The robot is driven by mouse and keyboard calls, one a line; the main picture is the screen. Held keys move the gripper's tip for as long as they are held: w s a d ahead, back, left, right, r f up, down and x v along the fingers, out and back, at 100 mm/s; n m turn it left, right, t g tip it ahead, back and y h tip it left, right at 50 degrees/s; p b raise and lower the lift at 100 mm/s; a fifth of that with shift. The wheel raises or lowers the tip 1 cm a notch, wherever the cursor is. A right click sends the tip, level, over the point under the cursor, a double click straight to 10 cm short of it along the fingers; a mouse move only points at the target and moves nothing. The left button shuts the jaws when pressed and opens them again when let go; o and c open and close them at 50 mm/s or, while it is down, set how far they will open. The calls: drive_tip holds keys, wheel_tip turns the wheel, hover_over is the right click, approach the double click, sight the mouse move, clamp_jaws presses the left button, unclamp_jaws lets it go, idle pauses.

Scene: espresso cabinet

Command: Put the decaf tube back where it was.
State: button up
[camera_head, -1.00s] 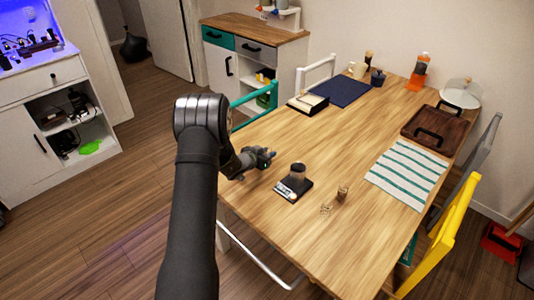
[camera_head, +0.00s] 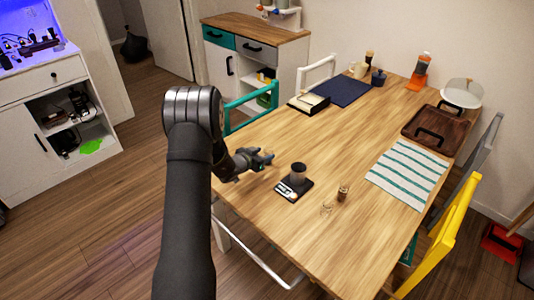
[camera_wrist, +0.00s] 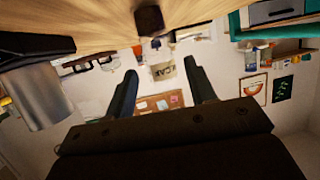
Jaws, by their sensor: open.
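A small corked tube (camera_head: 343,192) with brown contents stands upright on the table, right of the scale. A clear glass piece (camera_head: 326,207) is beside it. I cannot read which of them, if any, is marked decaf. My gripper (camera_head: 266,159) is above the table's near left part, left of the scale and apart from the tube. In the wrist view, my fingers (camera_wrist: 163,88) are spread with nothing clearly held between them. That view is upside down. A dark brown object (camera_wrist: 149,19) lies ahead at the table; I cannot tell what it is.
A dark cup (camera_head: 298,172) stands on a black scale (camera_head: 288,190) close right of my gripper. A striped cloth (camera_head: 408,172), a wooden tray (camera_head: 438,130) and a navy mat (camera_head: 342,91) lie farther off. The table middle is clear.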

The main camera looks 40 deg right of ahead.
sight(268, 147)
drive_tip(key=v, duration=0.8)
drive_tip(key=shift+a, duration=0.35)
drive_tip(key=shift+d+r, duration=0.1)
drive_tip(key=x, duration=1.2)
drive_tip(key=shift+d+f, duration=0.1)
drive_tip(key=shift+f, duration=0.2)
wheel_tip(268, 147, up, 3)
drive_tip(key=shift+f, duration=0.1)
drive_tip(key=shift+r, duration=0.5)
drive_tip(key=shift+f, duration=0.1)
